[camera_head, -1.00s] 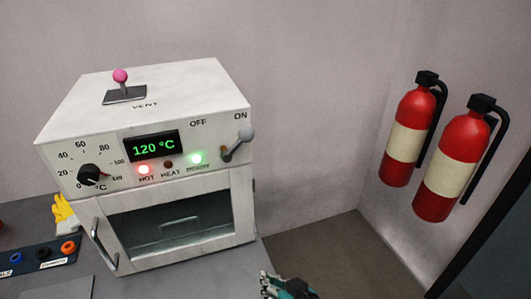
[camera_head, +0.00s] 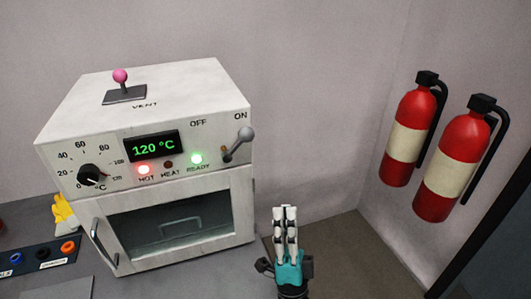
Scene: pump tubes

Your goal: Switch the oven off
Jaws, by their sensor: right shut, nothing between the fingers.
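The white oven (camera_head: 195,225) stands on the grey counter at the left. Its display (camera_head: 152,146) reads 120 °C in green. The HOT lamp (camera_head: 144,170) glows red, the HEAT lamp (camera_head: 168,165) is dark, and the READY lamp (camera_head: 197,159) glows green. The grey power lever (camera_head: 238,143) at the front right tilts toward ON. My right gripper (camera_head: 285,208) is shut and empty, fingers pointing up, to the right of the oven door and lower than the lever, apart from it in the picture. My left gripper is not in view.
A pink-knobbed VENT lever (camera_head: 121,78) is on the oven top. A black temperature dial (camera_head: 90,174) and a door handle (camera_head: 104,247) are on the front. Two red fire extinguishers (camera_head: 406,135) hang on the right wall.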

